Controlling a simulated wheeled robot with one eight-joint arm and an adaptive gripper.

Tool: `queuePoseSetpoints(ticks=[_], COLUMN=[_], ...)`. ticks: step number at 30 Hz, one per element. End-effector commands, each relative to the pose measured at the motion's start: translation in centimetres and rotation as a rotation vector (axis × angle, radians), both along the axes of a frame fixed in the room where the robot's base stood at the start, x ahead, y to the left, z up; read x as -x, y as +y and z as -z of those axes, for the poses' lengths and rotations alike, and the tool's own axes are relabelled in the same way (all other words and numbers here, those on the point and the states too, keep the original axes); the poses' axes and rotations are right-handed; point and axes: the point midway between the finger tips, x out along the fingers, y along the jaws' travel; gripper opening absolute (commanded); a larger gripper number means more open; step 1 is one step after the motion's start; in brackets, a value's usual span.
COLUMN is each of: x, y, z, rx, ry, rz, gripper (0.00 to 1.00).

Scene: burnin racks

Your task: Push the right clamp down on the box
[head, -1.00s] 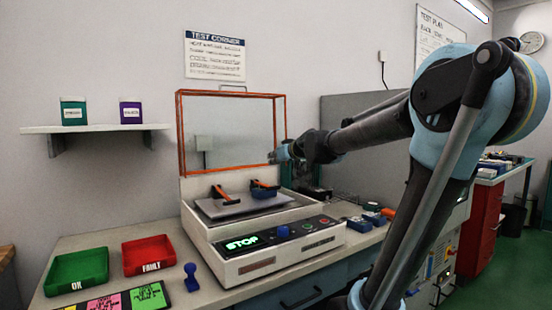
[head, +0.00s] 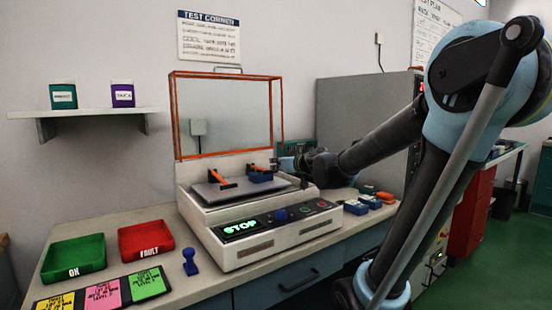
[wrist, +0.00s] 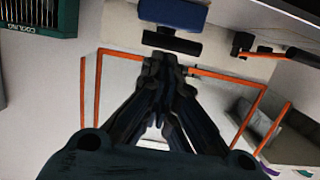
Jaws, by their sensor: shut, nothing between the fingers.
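The tester (head: 270,240) is a pale machine on the bench, with its orange-framed clear cover (head: 172,115) raised. On its grey plate (head: 215,197) stand a left clamp (head: 222,181) with an orange arm and a right clamp (head: 257,170), also orange. A blue block (head: 261,178) sits at the right clamp; whether the clamp touches it is unclear. My gripper (head: 282,163) is just right of the right clamp, low over the plate's right side. In the wrist view my gripper (wrist: 164,62) is shut and empty, its tips close to a black bar (wrist: 172,42) beside a blue block (wrist: 172,14).
Small blue and orange items (head: 370,201) lie right of the tester. The raised cover's frame stands close behind my gripper.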

Motion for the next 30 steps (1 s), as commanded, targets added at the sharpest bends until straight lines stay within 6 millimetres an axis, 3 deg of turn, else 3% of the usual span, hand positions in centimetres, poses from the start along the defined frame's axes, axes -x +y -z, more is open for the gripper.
queuePoseSetpoints(ticks=[12, 30], x=[0.5, 0.5], y=[-0.3, -0.3], z=[3.2, 3.5], rx=[0.000, 0.000], ry=[0.000, 0.000], rz=[0.000, 0.000], gripper=[0.00, 0.00])
